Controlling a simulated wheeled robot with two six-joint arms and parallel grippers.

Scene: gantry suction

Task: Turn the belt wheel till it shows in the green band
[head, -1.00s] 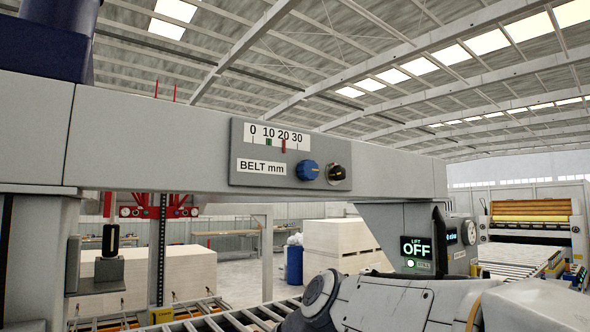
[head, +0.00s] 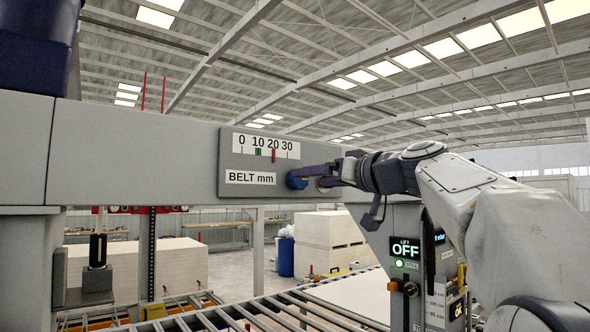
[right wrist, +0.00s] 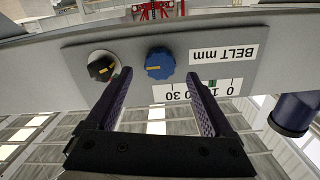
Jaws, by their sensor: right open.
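The BELT mm panel (head: 253,166) is on the side of the grey beam. Its scale has a red pointer (head: 275,156) at about 20 and a green band (head: 258,152) at about 10, so the pointer stands right of the band. The blue belt wheel (head: 293,181) is at the panel's lower right, partly hidden by my right gripper (head: 305,178). In the right wrist view the wheel (right wrist: 160,63) shows upside down, ahead of and between the open fingertips (right wrist: 160,76), with gaps on both sides. My left gripper is not in view.
A roller conveyor (head: 265,312) runs below.

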